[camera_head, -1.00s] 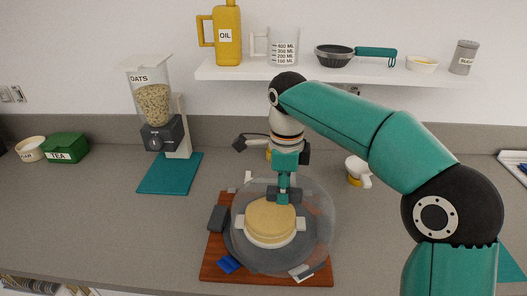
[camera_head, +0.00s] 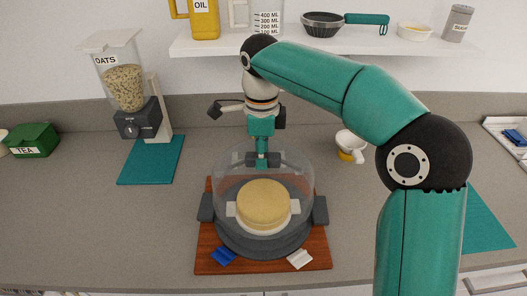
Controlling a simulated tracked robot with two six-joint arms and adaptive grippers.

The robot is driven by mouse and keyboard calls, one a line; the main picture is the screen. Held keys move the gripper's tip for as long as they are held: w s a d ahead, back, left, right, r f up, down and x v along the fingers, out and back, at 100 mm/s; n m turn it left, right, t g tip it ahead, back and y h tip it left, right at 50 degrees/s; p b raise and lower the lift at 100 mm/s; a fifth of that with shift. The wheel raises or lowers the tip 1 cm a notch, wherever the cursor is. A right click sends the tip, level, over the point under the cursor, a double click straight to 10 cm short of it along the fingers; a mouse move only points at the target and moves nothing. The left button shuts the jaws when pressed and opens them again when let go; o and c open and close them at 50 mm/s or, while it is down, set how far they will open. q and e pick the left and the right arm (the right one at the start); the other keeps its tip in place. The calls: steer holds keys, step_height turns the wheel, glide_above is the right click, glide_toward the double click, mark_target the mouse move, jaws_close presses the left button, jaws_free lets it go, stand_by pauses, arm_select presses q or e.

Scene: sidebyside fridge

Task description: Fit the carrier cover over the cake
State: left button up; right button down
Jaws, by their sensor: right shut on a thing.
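The yellow round cake (camera_head: 263,203) sits on a white plate with side tabs, on the round dark grey carrier base (camera_head: 240,247). The base rests on a brown wooden board (camera_head: 210,262). The clear, see-through carrier cover (camera_head: 300,172) is upright around and above the cake. My right gripper (camera_head: 263,161) points down and is shut at the top of the cover. Dark grey blocks (camera_head: 206,208) stand at both sides of the base. I cannot tell whether the cover's rim touches the base. My left gripper is not in view.
An oats dispenser (camera_head: 125,90) stands back left near a teal mat (camera_head: 151,160). A white-and-yellow cup (camera_head: 350,146) stands behind right. A shelf (camera_head: 330,43) runs above. The counter left of the board is clear.

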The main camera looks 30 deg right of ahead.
mark_target(262, 173)
steer(key=shift+f+b, duration=2.35)
steer(key=shift+f, duration=0.55)
steer(key=shift+s+f, duration=0.1)
steer(key=shift+f, duration=0.8)
steer(key=c, duration=0.8)
jaws_free()
step_height(262, 173, up, 11)
steer(key=shift+r, duration=0.45)
